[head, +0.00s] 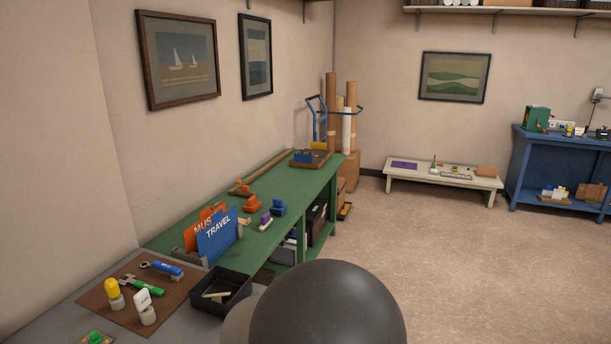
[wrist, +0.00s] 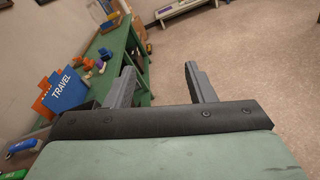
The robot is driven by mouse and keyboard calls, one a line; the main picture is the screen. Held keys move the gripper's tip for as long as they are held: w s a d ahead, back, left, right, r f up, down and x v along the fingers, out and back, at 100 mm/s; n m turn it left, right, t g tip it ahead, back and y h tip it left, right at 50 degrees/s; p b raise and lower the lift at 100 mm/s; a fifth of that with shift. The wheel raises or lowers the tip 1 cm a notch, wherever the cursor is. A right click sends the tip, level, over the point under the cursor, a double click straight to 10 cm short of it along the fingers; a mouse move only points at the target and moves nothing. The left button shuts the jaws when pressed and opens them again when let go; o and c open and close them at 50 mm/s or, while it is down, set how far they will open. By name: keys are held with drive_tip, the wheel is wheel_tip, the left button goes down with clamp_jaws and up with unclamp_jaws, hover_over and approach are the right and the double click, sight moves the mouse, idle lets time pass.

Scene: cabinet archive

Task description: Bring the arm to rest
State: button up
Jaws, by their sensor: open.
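My gripper (wrist: 162,84) shows in the wrist view with its two grey fingers spread apart and nothing between them. It points over the bare floor, to the right of the green bench (wrist: 128,45). In the head view a dark rounded part of my arm fills the bottom middle, and the gripper's fingers are not seen there. The green bench (head: 290,190) also shows in the head view, to the left of my arm.
A blue TRAVEL folder (head: 219,235) stands on the bench's near end. A black tray (head: 222,308) and a brown mat (head: 92,294) with tools lie nearer. A low white bench (head: 400,176) and blue workbench (head: 520,165) stand farther back. The floor (head: 440,260) at right is clear.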

drive_tip(key=s+d+m+g+h, duration=0.1)
drive_tip(key=s+d+m+g, duration=0.35)
drive_tip(key=d, duration=0.25)
drive_tip(key=s+d+f+m+g+h, duration=0.1)
drive_tip(key=s+d+m+g, duration=0.3)
drive_tip(key=d+m, duration=0.25)
drive_tip(key=s+d+m+g+h, duration=0.1)
drive_tip(key=s+d+m+g, duration=0.35)
drive_tip(key=d, duration=0.35)
drive_tip(key=s+a+m+g+y, duration=0.2)
drive_tip(key=s+a+m+y, duration=0.1)
drive_tip(key=s+m+y, duration=0.6)
drive_tip(key=shift+s+a+f+m, duration=0.2)
drive_tip(key=shift+s+f+m, duration=0.2)
drive_tip(key=shift+s+m, duration=1.25)
drive_tip(key=shift+w, duration=0.15)
